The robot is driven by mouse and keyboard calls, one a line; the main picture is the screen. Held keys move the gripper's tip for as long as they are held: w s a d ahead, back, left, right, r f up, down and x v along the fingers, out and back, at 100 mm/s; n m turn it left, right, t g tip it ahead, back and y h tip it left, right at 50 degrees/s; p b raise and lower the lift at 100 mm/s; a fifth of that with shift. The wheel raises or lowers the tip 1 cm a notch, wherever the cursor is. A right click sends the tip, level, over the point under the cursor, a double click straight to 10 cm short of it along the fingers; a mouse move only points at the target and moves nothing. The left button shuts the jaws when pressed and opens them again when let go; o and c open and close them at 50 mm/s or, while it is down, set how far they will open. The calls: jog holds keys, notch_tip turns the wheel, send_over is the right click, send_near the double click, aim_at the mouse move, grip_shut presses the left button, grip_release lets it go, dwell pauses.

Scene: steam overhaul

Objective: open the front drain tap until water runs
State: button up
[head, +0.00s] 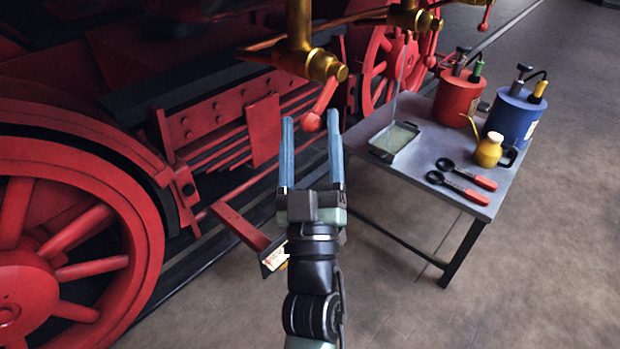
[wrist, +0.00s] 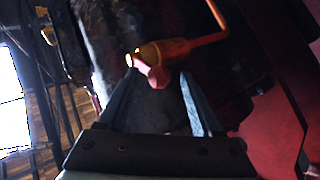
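A brass tap (head: 325,66) hangs from a brass pipe in the upper middle of the head view. Its red lever (head: 323,101) slants down and left to a round red knob. The tap also shows in the wrist view (wrist: 147,54), with its pinkish lever end (wrist: 154,75) toward me. My gripper (head: 310,119) is open, pointing at the lever. In the head view the knob appears between its fingertips; in the wrist view (wrist: 158,76) the lever end lies between them too. I cannot tell whether the fingers touch it. No water shows at this tap.
Another brass tap (head: 415,18) is farther back. A grey table (head: 420,212) on the right holds a tray (head: 394,141), a red can (head: 458,98), a blue can (head: 514,115), a yellow oil can (head: 488,150) and two red-handled tools (head: 466,183). Red wheels and frame stand left.

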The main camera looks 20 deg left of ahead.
jog(key=v, duration=1.1)
jog(key=shift+s+f, duration=0.2)
jog(key=shift+f, duration=0.05)
dwell(0.4)
jog(key=m+g+h+p, duration=0.3)
jog(key=h+p, duration=0.1)
jog(key=p, duration=0.9)
send_near(314, 111)
jog(key=m+g+h+p, duration=0.1)
jog(key=m+g+p, duration=0.15)
jog(key=p, duration=0.35)
jog(key=shift+n, duration=0.25)
jog(key=x, duration=0.4)
jog(key=p+x, duration=0.1)
jog(key=x, duration=0.7)
jog(key=shift+a+r, duration=0.2)
jog(key=shift+r, duration=0.15)
